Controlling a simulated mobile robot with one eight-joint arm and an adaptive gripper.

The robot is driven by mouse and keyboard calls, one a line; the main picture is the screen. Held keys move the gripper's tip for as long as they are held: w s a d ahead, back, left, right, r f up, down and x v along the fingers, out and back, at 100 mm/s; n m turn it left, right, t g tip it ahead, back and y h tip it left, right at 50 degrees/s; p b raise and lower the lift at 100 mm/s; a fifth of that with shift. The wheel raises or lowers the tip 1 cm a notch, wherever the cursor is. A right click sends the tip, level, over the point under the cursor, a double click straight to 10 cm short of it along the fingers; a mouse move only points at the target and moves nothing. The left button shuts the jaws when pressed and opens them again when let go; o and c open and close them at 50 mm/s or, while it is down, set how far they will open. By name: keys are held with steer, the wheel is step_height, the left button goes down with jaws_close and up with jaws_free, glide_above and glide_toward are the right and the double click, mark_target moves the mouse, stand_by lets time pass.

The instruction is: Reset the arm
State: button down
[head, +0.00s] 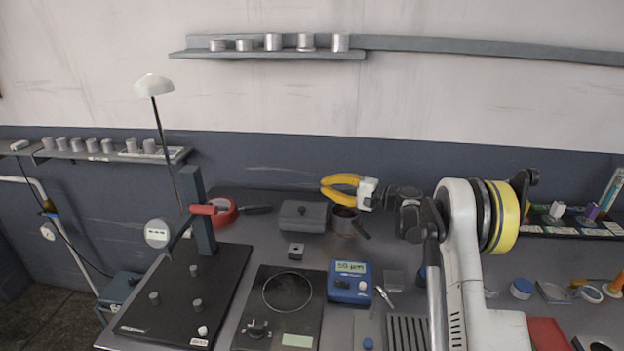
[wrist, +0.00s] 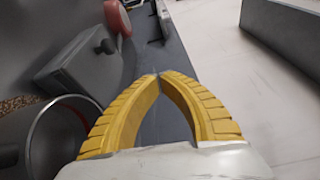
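My gripper (head: 322,187) has two curved yellow fingers and points left in the head view, above the back of the workbench. In the wrist view the fingertips (wrist: 159,75) meet or nearly meet, with nothing between them. My white arm rises at the right of the bench and is bent toward the left at the top. A small dark pan (head: 345,222) with a dark handle stands on the bench below my gripper. A round-rimmed vessel (wrist: 38,130), which looks like that pan, shows at the lower left of the wrist view.
A grey lidded box (head: 303,216) and a red round item (head: 224,210) stand left of the pan. A black balance plate (head: 262,325), a blue display meter (head: 349,284) and a dark stand (head: 201,225) lie nearer. Cups line the wall shelf (head: 270,54). Air around my gripper is clear.

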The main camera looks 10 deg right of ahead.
steer(key=s+a+r+n+g+h, duration=0.25)
steer(key=s+r, duration=0.25)
steer(key=s, duration=0.4)
steer(key=s+a+r+n+g+h, duration=0.1)
steer(key=s+a+r+h, duration=0.3)
steer(key=s, duration=0.5)
steer(key=s+d+f+n+h, duration=0.2)
steer(key=s+h, duration=0.2)
steer(key=s, duration=1)
steer(key=s+d+f+n+h, duration=0.2)
steer(key=s+h, duration=0.2)
steer(key=s, duration=1)
steer(key=shift+s+d+f+n+p, duration=0.3)
steer(key=shift+s+d+f+n, duration=0.05)
steer(key=shift+s, duration=0.05)
steer(key=shift+t, duration=0.35)
